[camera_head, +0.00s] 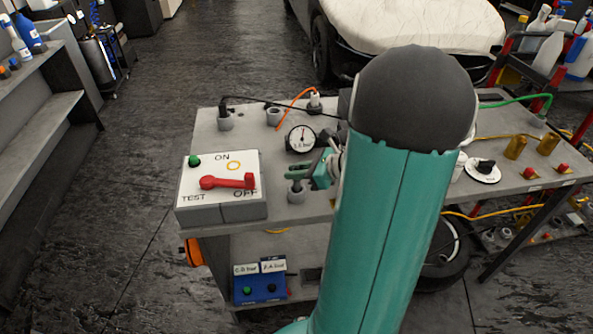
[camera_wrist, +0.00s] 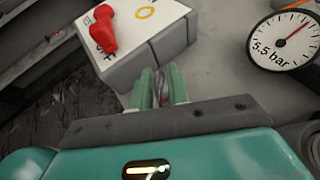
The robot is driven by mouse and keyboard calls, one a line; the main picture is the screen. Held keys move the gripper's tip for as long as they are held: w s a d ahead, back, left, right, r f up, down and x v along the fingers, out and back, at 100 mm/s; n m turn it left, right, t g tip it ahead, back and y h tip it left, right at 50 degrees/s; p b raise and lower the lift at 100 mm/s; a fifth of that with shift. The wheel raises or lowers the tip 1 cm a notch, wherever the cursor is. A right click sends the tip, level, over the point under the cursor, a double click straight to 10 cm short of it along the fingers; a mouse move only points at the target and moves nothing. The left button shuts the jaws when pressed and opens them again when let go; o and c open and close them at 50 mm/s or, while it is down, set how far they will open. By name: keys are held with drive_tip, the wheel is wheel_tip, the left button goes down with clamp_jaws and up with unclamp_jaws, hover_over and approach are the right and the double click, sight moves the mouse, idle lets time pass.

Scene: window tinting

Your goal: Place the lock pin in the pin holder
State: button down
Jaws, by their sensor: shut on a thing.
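My gripper (camera_head: 298,172) is over the front of the grey bench top, just right of the switch box. In the wrist view its two green fingers (camera_wrist: 163,90) are shut on a thin, mostly hidden piece, which I take to be the lock pin (camera_wrist: 160,88). A short dark piece shows between the fingers and the socket. I cannot tell whether the pin is inside the socket or just above it.
The switch box (camera_head: 220,186) with a red lever (camera_head: 228,182) sits close left. A pressure gauge (camera_head: 301,139) stands behind the gripper. Grey sockets (camera_head: 226,121) with cables are at the back of the bench (camera_head: 210,139). A black-and-white dial (camera_head: 483,168) lies to the right.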

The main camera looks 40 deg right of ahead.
drive_tip(key=shift+f, duration=0.2)
drive_tip(key=c, duration=1.3)
unclamp_jaws()
drive_tip(key=shift+c, duration=0.2)
drive_tip(key=shift+r, duration=0.1)
